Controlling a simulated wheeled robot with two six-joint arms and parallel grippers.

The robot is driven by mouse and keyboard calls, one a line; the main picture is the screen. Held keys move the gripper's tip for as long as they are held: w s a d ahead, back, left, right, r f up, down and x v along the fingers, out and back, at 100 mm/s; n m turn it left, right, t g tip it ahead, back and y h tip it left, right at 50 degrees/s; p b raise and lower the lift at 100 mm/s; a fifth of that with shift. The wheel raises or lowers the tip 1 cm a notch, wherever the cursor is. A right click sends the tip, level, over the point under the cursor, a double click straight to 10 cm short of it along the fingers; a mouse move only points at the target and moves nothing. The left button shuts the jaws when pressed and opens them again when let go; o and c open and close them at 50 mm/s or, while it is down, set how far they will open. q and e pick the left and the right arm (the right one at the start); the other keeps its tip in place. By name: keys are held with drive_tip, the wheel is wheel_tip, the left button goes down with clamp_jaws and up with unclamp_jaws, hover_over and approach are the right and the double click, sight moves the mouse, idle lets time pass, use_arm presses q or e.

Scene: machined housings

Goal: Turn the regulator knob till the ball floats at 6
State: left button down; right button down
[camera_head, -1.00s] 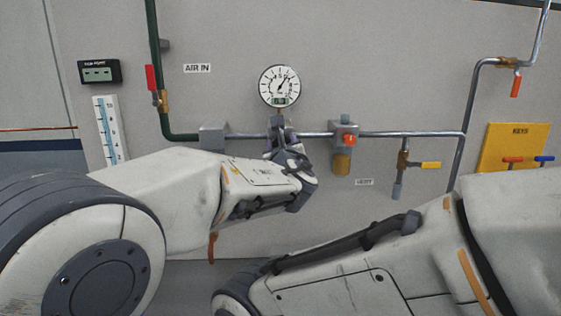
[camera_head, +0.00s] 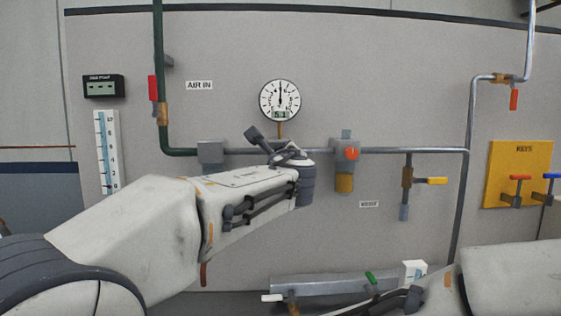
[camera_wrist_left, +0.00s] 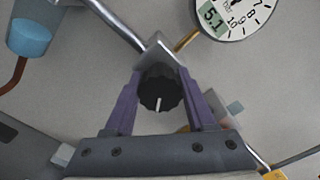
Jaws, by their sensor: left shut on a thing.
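The regulator knob (camera_wrist_left: 158,94) is black and ribbed, with a white mark pointing toward the bottom of the left wrist view. My left gripper (camera_wrist_left: 159,78) is shut on it, one purple finger on each side. In the head view my left gripper (camera_head: 280,152) is at the pipe below the gauge and hides the knob. The round gauge (camera_head: 280,100) has its needle nearly straight up; its display reads 5.1 in the left wrist view (camera_wrist_left: 236,6). A white scale with blue marks (camera_head: 108,152) hangs at the left; I cannot make out a ball.
A grey pipe (camera_head: 420,150) crosses the panel. An orange-knobbed unit (camera_head: 345,165) is right of my left gripper, then a yellow-handled valve (camera_head: 430,181). A red-handled valve (camera_head: 153,89) is at left. A grey fixture with a green handle (camera_head: 371,278) lies below.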

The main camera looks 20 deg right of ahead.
idle(0.3)
use_arm(q)
drive_tip(key=shift+c, duration=1.2)
unclamp_jaws()
drive_tip(key=shift+s, duration=0.15)
drive_tip(key=shift+s+a, duration=0.1)
drive_tip(key=shift+s, duration=0.2)
drive_tip(key=b+v, duration=0.3)
drive_tip(key=v, duration=0.6)
drive_tip(key=shift+s, duration=0.3)
drive_tip(key=shift+a, duration=0.1)
